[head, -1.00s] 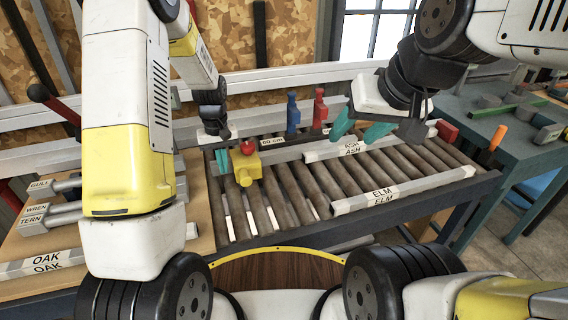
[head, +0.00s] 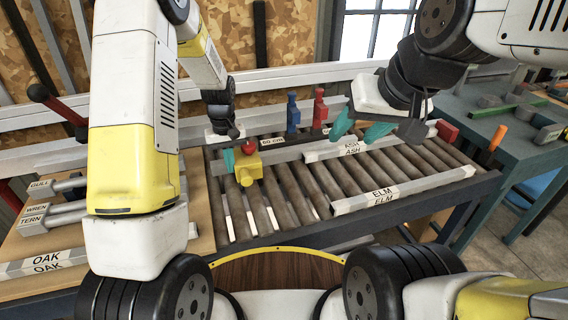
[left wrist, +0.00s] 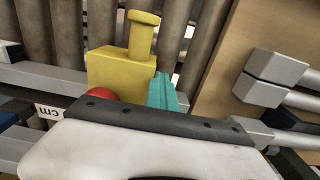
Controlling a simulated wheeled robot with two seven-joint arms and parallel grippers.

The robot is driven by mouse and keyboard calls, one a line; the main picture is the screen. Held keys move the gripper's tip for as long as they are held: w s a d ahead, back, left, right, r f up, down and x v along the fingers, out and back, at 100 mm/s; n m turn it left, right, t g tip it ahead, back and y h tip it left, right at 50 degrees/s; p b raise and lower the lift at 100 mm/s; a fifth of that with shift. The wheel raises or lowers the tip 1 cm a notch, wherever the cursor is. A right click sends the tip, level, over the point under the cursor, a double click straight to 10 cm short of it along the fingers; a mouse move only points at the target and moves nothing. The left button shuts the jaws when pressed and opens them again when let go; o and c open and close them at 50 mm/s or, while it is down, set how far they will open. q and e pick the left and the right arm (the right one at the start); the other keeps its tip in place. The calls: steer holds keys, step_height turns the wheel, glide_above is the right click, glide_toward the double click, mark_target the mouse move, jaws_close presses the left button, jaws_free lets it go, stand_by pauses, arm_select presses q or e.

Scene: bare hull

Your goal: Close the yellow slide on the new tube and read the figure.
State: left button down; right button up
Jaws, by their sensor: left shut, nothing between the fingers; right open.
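The yellow slide (head: 247,170), with a red knob (head: 248,146) on top, sits on a grey bar (head: 287,152) over the rollers. In the left wrist view, the slide (left wrist: 112,70) is beside my left gripper (left wrist: 163,92). My left gripper (head: 229,160) is shut and empty, at the slide's left side; it looks close against it, but contact is unclear. My right gripper (head: 360,130) is open and empty above the ASH bar (head: 350,149). A cm label (head: 270,140) is behind the slide; its figure is too small to read surely. I cannot tell which piece is the new tube.
A blue piece (head: 293,115) and a red piece (head: 319,108) stand behind the bar. The ELM bar (head: 404,189) lies at the roller table's front. GULL, WREN and TERN tubes (head: 68,208) lie on the left board, with the OAK bar (head: 50,264). The rollers before the slide are clear.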

arm_select(q)
glide_above(280, 170)
stand_by(2.1)
step_height(280, 170, up, 8)
steer(key=a, duration=0.2)
steer(key=shift+s, duration=0.25)
stand_by(1.1)
